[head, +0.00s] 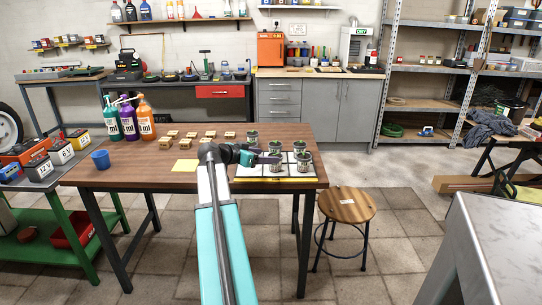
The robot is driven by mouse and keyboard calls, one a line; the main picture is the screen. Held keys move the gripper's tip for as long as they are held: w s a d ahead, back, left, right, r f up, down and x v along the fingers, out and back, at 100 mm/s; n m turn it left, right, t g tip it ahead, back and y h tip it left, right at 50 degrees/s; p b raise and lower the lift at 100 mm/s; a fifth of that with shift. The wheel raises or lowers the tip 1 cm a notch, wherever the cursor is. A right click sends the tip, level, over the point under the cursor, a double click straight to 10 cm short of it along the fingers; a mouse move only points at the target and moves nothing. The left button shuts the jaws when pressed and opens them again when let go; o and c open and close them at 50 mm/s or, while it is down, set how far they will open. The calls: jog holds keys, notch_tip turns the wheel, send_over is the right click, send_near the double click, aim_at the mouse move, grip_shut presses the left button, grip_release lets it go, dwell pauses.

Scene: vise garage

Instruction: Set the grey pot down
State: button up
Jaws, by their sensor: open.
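Several small grey pots with green in or on them stand close together at the right end of the brown wooden table (150,150). One is at the back left (252,139), one at the back right (299,147), and one at the front right (304,162). They are on or beside a pale, yellow-edged board (262,178). My gripper (272,158) is open and reaches in from the left at a pot (275,148) in the middle of the group. The jaws partly hide this pot, and I cannot tell whether they touch it.
Several small tan blocks (190,134) lie mid-table near a yellow sheet (185,166). A wooden stool (346,205) stands right of the table.

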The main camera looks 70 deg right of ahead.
jog(key=shift+v, duration=2.65)
